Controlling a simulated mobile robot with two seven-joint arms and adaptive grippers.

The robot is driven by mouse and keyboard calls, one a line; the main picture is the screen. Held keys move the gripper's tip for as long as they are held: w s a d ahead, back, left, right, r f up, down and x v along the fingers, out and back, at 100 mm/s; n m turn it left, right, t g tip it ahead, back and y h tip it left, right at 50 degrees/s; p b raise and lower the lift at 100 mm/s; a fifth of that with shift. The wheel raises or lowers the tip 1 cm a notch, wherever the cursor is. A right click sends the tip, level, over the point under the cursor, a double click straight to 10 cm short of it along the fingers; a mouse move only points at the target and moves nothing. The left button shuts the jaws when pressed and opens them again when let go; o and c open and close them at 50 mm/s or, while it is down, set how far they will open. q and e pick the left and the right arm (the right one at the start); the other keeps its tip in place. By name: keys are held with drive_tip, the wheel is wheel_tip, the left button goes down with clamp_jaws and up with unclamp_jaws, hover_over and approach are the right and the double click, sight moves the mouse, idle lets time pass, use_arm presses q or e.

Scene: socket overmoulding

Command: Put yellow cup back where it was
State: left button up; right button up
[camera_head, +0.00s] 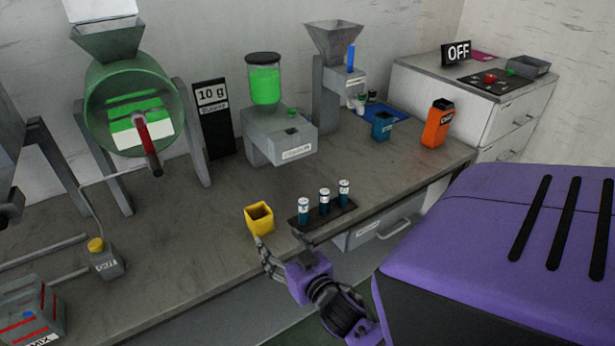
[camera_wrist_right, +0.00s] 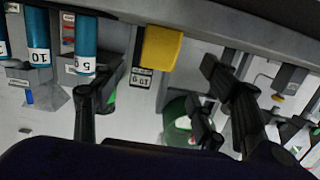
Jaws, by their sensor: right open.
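The yellow cup (camera_head: 259,219) is a small square open-topped cup, upright on the grey workbench near its front edge, left of the rack of vials. My right gripper (camera_head: 284,243) is open and empty at the bench's front edge. One finger reaches close to the cup's near side, the other lies near the vial rack. In the right wrist view, which looks upside down, the cup (camera_wrist_right: 162,47) shows ahead between the spread fingers of the right gripper (camera_wrist_right: 158,75). Whether a finger touches the cup is unclear. My left gripper is not in view.
A black rack (camera_head: 326,213) with three blue vials stands right of the cup. Behind are a grey scale-like box (camera_head: 280,135), a green-filled hopper and a 10 g sign (camera_head: 212,95). An orange container (camera_head: 437,124) and blue cup (camera_head: 382,126) stand right.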

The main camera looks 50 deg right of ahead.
drive_tip(key=s+a+f+n+g+y, duration=0.1)
drive_tip(key=s+a+f, duration=0.3)
drive_tip(key=s, duration=0.5)
drive_tip(key=s+a+f+n+g+y, duration=0.1)
drive_tip(key=s+a+f+g, duration=0.3)
drive_tip(key=s+f, duration=0.5)
drive_tip(key=s+a+f+n+g+y, duration=0.1)
drive_tip(key=s+a+f, duration=0.4)
drive_tip(key=s, duration=0.5)
drive_tip(key=shift+a+f+g+y, duration=0.3)
drive_tip(key=shift+a+f+g, duration=0.1)
drive_tip(key=shift+f+g, duration=0.4)
